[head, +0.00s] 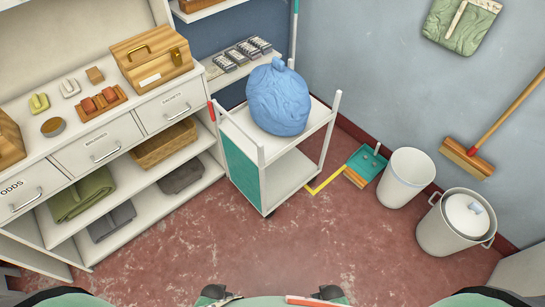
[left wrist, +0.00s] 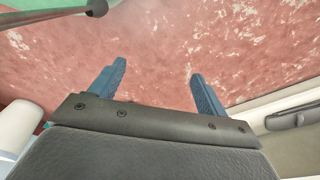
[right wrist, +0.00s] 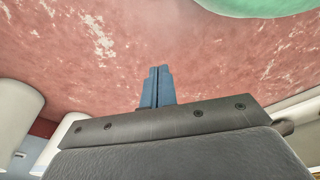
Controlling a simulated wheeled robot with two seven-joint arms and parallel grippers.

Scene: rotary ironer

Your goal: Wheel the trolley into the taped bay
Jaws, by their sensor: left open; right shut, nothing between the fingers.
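The trolley (head: 243,172) is a white cart with a teal side panel, a red handle grip at its left corner and several upright posts. It stands on the red floor at the middle of the head view, beside the shelf unit. A tied blue bag (head: 279,98) sits on its top deck. A yellow tape strip (head: 327,179) shows on the floor at its right; the trolley hides other tape, if any. My left gripper (left wrist: 158,68) is open and empty over bare floor. My right gripper (right wrist: 158,68) is shut and empty over bare floor. Neither touches the trolley.
A dustpan (head: 367,162), a white bin (head: 406,178) and a lidded bin (head: 457,222) stand along the right wall, near a leaning broom (head: 467,158). A drawer and shelf unit (head: 100,148) lines the left. The floor (head: 190,250) before the trolley is clear.

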